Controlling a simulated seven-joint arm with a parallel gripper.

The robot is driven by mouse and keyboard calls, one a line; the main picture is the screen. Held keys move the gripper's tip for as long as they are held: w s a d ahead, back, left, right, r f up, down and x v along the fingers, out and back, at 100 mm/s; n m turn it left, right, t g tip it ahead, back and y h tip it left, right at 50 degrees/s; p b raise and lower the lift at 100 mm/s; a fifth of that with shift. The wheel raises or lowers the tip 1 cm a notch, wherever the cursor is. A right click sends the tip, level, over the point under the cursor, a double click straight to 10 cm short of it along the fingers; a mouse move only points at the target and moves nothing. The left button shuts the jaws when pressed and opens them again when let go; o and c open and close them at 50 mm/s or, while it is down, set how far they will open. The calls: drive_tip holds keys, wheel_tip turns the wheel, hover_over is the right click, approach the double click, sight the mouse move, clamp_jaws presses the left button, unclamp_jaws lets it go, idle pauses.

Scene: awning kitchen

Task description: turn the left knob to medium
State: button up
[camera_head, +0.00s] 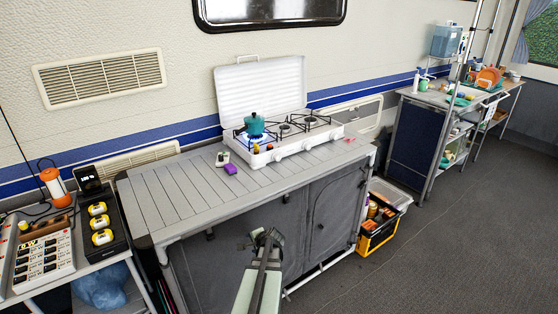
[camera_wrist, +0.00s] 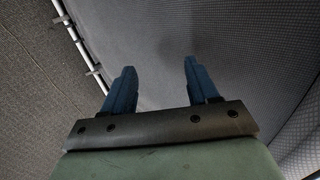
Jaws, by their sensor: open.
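A white camping stove (camera_head: 285,146) with a raised lid stands on the slatted grey table (camera_head: 180,195). Small knobs line its front face. The left knob (camera_head: 256,148) is below the teal pot (camera_head: 254,124); its exact setting is too small to read. A blue flame shows under the pot. My gripper (camera_head: 267,237) is in front of the table, below the tabletop and apart from the stove. In the wrist view its two blue fingers (camera_wrist: 160,82) are spread with nothing between them. The knobs are out of the wrist view.
A purple item (camera_head: 231,169) and a small white item (camera_head: 222,158) lie on the table left of the stove. The table's front edge is between my gripper and the stove. A yellow-and-black crate (camera_head: 376,240) stands on the floor to the right. The floor beyond it is clear.

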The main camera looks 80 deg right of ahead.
sight(278, 158)
drive_tip(key=s+d+r+m+h, duration=0.5)
drive_tip(key=s+d+r+m, duration=0.3)
drive_tip(key=s+d+r, duration=0.5)
drive_tip(key=d+r+m, duration=0.2)
drive_tip(key=r, duration=0.2)
drive_tip(key=d+r+m, duration=0.2)
drive_tip(key=r, duration=0.2)
drive_tip(key=w+d+r+m, duration=0.1)
drive_tip(key=d+r, duration=0.2)
drive_tip(key=r, duration=0.1)
drive_tip(key=shift+d+m+t+h, duration=0.1)
drive_tip(key=shift+m+t+h, duration=0.3)
drive_tip(key=shift+w+d+r, duration=0.15)
drive_tip(key=shift+w+d, duration=0.1)
drive_tip(key=shift+d, duration=0.15)
drive_tip(key=x, duration=1.3)
drive_tip(key=shift+w, duration=0.1)
